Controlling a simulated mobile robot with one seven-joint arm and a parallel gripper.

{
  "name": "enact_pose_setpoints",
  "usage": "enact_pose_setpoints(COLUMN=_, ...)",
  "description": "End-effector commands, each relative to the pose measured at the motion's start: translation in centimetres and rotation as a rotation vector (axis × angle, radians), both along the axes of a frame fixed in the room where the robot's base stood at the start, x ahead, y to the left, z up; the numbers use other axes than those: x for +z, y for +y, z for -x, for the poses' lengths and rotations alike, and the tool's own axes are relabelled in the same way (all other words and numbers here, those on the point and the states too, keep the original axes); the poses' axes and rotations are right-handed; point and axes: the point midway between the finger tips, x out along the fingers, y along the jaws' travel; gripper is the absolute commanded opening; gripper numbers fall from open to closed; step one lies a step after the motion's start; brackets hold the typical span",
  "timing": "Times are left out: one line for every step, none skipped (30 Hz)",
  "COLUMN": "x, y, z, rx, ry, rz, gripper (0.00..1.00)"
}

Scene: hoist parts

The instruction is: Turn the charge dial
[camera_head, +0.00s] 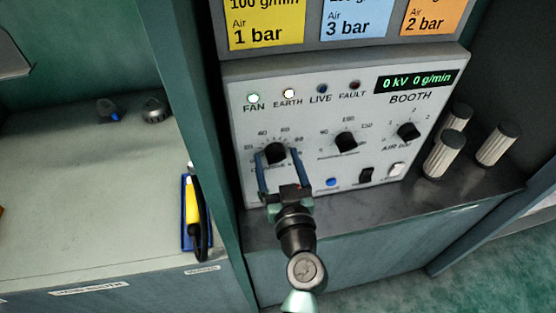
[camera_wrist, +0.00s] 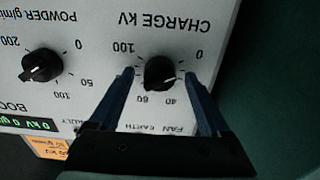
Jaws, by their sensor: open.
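The charge dial (camera_head: 275,153) is a black knob at the left of the white booth panel. It also shows in the wrist view, where the charge dial (camera_wrist: 160,73) sits upside down under the label CHARGE KV, with a scale around it. My gripper (camera_head: 275,150) is open, its two blue fingers on either side of the knob. In the wrist view my gripper (camera_wrist: 160,75) shows gaps between both fingers and the knob. The dial's exact setting is hard to read.
The powder dial (camera_head: 346,141) and air dial (camera_head: 408,131) are to the right on the panel. The display (camera_head: 417,80) reads 0 kV 0 g/min. Pale ribbed cylinders (camera_head: 445,154) stand right of the panel. A green post (camera_head: 205,140) is close on the left.

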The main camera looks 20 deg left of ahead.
Motion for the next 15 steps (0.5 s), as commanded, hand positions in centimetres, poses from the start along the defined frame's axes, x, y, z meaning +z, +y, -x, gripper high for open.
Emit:
enact_pose_setpoints(x=0.0, y=-0.01, z=0.01, rx=0.0, ry=0.0, rz=0.0, gripper=0.77)
enact_pose_setpoints(x=0.0, y=-0.01, z=0.02, rx=0.0, ry=0.0, rz=0.0, gripper=0.72)
enact_pose_setpoints(x=0.01, y=-0.02, z=0.01, rx=0.0, ry=0.0, rz=0.0, gripper=0.65)
enact_pose_setpoints(x=0.01, y=-0.03, z=0.02, rx=0.0, ry=0.0, rz=0.0, gripper=0.59)
enact_pose_setpoints(x=0.01, y=-0.03, z=0.02, rx=0.0, ry=0.0, rz=0.0, gripper=0.54)
enact_pose_setpoints(x=0.01, y=-0.03, z=0.02, rx=0.0, ry=0.0, rz=0.0, gripper=0.47)
enact_pose_setpoints(x=0.01, y=-0.03, z=0.02, rx=0.0, ry=0.0, rz=0.0, gripper=0.41)
enact_pose_setpoints(x=0.01, y=-0.04, z=0.02, rx=0.0, ry=0.0, rz=0.0, gripper=0.36)
enact_pose_setpoints(x=0.01, y=-0.03, z=0.03, rx=0.0, ry=0.0, rz=0.0, gripper=0.29)
enact_pose_setpoints(x=0.01, y=-0.04, z=0.02, rx=0.0, ry=0.0, rz=0.0, gripper=0.23)
enact_pose_setpoints(x=0.01, y=-0.04, z=0.02, rx=0.0, ry=0.0, rz=0.0, gripper=0.18)
enact_pose_setpoints(x=0.01, y=-0.03, z=0.03, rx=0.0, ry=0.0, rz=0.0, gripper=0.11)
enact_pose_setpoints(x=0.01, y=-0.04, z=0.02, rx=0.0, ry=0.0, rz=0.0, gripper=0.05)
enact_pose_setpoints(x=0.01, y=-0.04, z=0.02, rx=0.0, ry=0.0, rz=0.0, gripper=0.0)
enact_pose_setpoints(x=0.01, y=-0.04, z=0.03, rx=0.0, ry=0.0, rz=0.0, gripper=0.0)
